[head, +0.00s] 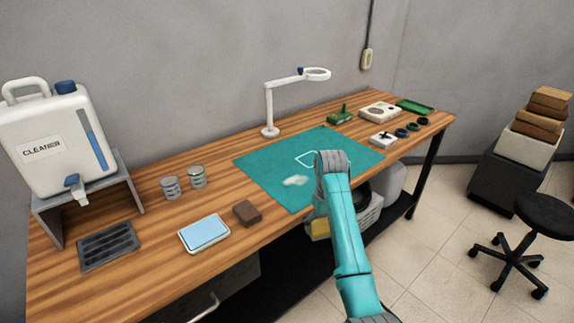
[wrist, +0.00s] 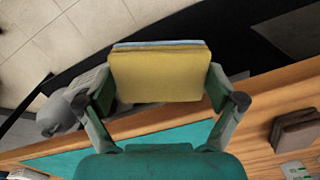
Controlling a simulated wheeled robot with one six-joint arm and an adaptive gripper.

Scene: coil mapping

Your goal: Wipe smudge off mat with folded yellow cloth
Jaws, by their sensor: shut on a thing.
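The folded yellow cloth (wrist: 160,75) sits between the two fingers of my gripper (wrist: 160,88) in the wrist view, with a thin blue layer along its far edge. My gripper is shut on it. In the head view a bit of the yellow cloth (head: 318,231) shows left of my arm, by the front edge of the bench; my gripper is mostly hidden behind the arm there. The teal mat (head: 265,163) lies on the bench, with a pale whitish smudge (head: 296,181) left of my arm. The cloth is apart from the smudge. The mat also shows in the wrist view (wrist: 60,166).
On the wooden bench (head: 160,250) are a brown block (head: 247,212), a blue-topped tray (head: 204,234), two tins and a grille. A white ring lamp (head: 269,110) stands behind the mat. Small parts lie at the right. A white outline (head: 303,159) marks the mat.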

